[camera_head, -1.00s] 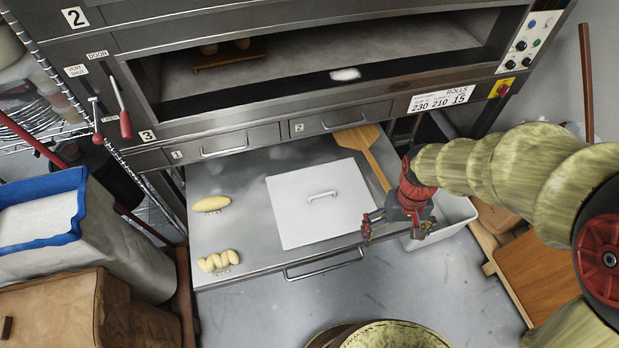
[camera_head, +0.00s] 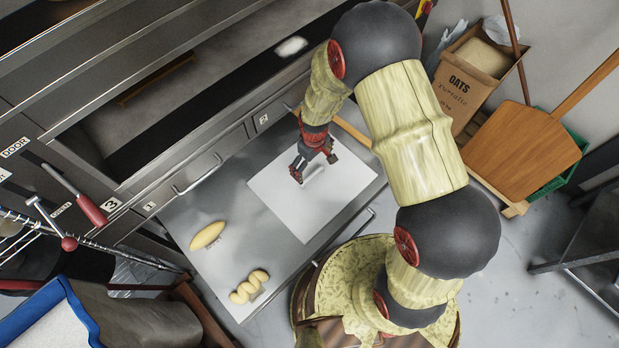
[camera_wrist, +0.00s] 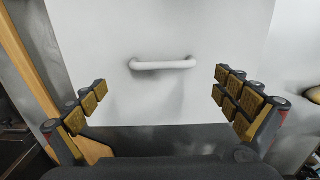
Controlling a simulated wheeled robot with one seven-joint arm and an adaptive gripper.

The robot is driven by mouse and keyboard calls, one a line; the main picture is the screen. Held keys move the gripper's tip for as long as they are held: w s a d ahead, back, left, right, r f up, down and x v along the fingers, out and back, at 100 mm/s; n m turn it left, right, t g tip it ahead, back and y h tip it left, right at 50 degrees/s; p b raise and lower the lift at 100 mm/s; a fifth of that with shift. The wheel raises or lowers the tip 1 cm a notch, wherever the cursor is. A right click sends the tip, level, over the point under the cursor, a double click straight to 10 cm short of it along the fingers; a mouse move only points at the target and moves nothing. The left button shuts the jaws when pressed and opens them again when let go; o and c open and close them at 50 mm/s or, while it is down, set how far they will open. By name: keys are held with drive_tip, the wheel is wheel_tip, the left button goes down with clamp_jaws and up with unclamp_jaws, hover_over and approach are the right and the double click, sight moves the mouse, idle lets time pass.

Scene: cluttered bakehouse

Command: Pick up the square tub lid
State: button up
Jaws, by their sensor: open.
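The square tub lid (camera_head: 290,207) is a flat white square with a raised bar handle. It lies on the metal drawer top below the oven. In the wrist view the lid (camera_wrist: 90,40) fills the middle, and its white handle (camera_wrist: 163,64) runs crosswise. My gripper (camera_head: 314,175) is over the lid, close to the handle. In the wrist view my gripper (camera_wrist: 160,95) is open, with its padded fingers apart on the left and right, and the handle shows between and beyond them. Nothing is between the fingers. Part of the lid is hidden by my gripper in the head view.
A long loaf (camera_head: 207,235) and a braided loaf (camera_head: 249,286) lie on the metal top (camera_head: 190,262). A wooden peel handle (camera_head: 352,131) lies behind the lid. The oven front (camera_head: 190,165) rises behind. A wooden peel (camera_head: 520,150) and an oats box (camera_head: 470,85) stand at the right.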

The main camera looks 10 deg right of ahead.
sight(313, 174)
drive_tip(key=f+b, duration=0.1)
drive_tip(key=f, duration=0.2)
drive_tip(key=f+b, duration=0.1)
drive_tip(key=f, duration=0.3)
drive_tip(key=shift+s+a+b, duration=0.15)
drive_tip(key=shift+s+b, duration=0.05)
drive_tip(key=shift+b, duration=0.2)
drive_tip(key=shift+r, duration=0.1)
drive_tip(key=shift+c, duration=0.7)
drive_tip(key=c, duration=1.3)
